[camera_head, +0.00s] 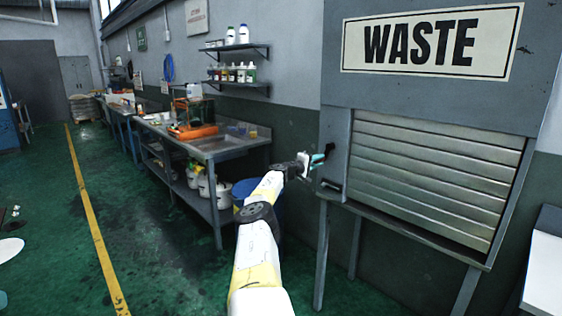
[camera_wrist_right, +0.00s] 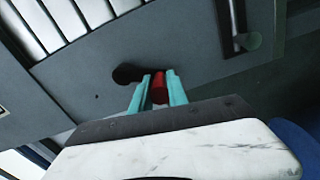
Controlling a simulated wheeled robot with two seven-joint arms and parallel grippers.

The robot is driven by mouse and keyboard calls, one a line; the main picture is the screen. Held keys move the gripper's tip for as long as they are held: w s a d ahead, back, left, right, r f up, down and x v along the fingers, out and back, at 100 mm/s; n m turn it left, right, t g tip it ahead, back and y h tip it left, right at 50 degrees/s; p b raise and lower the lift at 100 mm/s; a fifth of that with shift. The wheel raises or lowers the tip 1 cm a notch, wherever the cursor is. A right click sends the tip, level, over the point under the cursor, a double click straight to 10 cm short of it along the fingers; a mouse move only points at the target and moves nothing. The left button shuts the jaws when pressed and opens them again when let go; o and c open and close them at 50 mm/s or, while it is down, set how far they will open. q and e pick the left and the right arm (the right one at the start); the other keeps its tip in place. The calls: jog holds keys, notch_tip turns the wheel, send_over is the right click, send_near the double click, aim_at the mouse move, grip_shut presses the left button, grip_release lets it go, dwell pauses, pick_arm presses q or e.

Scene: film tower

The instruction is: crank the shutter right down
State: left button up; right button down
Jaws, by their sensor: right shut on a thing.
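The ribbed metal shutter (camera_head: 430,175) fills the opening under the WASTE sign (camera_head: 432,40). Its slats appear to span nearly the whole opening; I cannot tell whether its bottom edge touches the sill. My right gripper (camera_head: 318,160) is at the left side post of the frame, by the dark crank (camera_head: 330,150). In the right wrist view, the teal fingers are shut on the red crank grip (camera_wrist_right: 158,87), which sits between them. The black crank arm (camera_wrist_right: 128,73) runs left from the grip. Slats also show at the upper left there. My left gripper is not in view.
A dark fitting (camera_head: 331,187) sticks out low on the frame's left side. A steel sink bench (camera_head: 215,148) and a blue bin (camera_head: 244,190) stand left of the shutter unit. A white-topped object (camera_head: 545,265) is at lower right.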

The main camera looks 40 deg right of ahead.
jog(key=shift+s+d+f+n, duration=0.1)
jog(key=shift+s+f+n, duration=0.1)
jog(key=shift+s+n, duration=0.2)
dwell(0.7)
jog(key=c, duration=1.3)
grip_release()
jog(key=shift+d, duration=0.1)
